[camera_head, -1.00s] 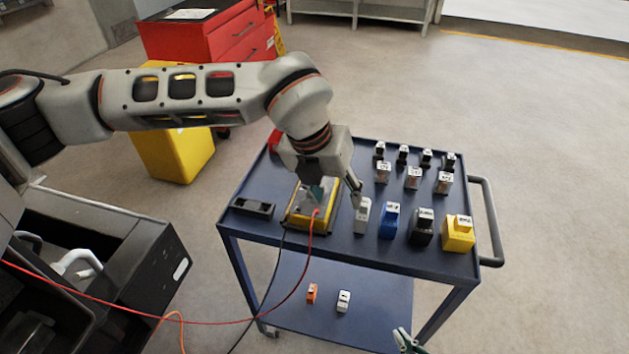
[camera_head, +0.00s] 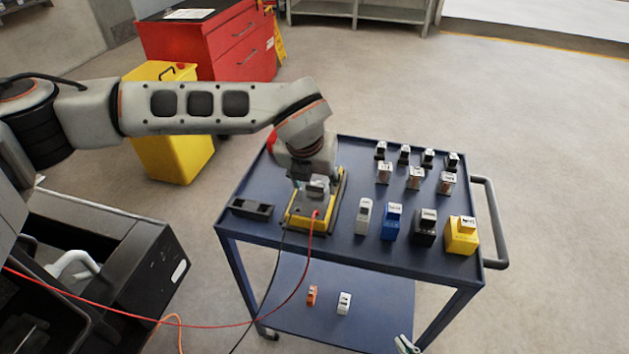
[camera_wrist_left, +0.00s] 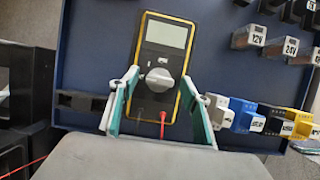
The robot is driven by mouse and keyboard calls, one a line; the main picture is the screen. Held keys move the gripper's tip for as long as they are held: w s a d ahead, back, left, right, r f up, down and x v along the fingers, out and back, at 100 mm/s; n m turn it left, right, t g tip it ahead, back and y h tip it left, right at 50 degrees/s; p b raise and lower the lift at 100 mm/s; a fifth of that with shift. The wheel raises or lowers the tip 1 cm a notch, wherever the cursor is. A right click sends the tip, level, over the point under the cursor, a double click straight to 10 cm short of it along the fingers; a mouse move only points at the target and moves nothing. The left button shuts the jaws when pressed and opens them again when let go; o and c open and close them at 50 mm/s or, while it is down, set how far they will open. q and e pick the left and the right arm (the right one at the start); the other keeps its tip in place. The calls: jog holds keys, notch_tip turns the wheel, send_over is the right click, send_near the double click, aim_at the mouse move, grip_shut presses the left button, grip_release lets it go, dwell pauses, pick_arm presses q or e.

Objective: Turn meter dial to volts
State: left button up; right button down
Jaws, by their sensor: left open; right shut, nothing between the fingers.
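The yellow-edged multimeter (camera_head: 309,222) lies on the blue cart top (camera_head: 340,252), partly hidden by my left gripper in the head view. In the left wrist view the meter (camera_wrist_left: 165,50) shows its grey screen and a round grey dial (camera_wrist_left: 159,80). My left gripper (camera_wrist_left: 161,92) is open, pointing down over the meter, with one green-lined finger on each side of the dial and gaps between. I cannot read the dial's setting. A red lead plugs into the meter's lower end. Only the tip of my right gripper (camera_head: 405,344) shows at the bottom edge; it is shut and empty.
Several labelled blocks stand on the cart right of the meter, including a white block (camera_head: 363,216), a blue block (camera_head: 391,221) and a yellow block (camera_head: 461,236). A black holder (camera_head: 251,208) lies left of the meter. The red lead (camera_head: 215,324) hangs in front of the cart.

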jog(key=shift+r, duration=0.1)
pick_arm(q)
jog(key=c, duration=1.1)
pick_arm(e)
jog(key=shift+w+r, duration=0.2)
jog(key=shift+w, duration=0.3)
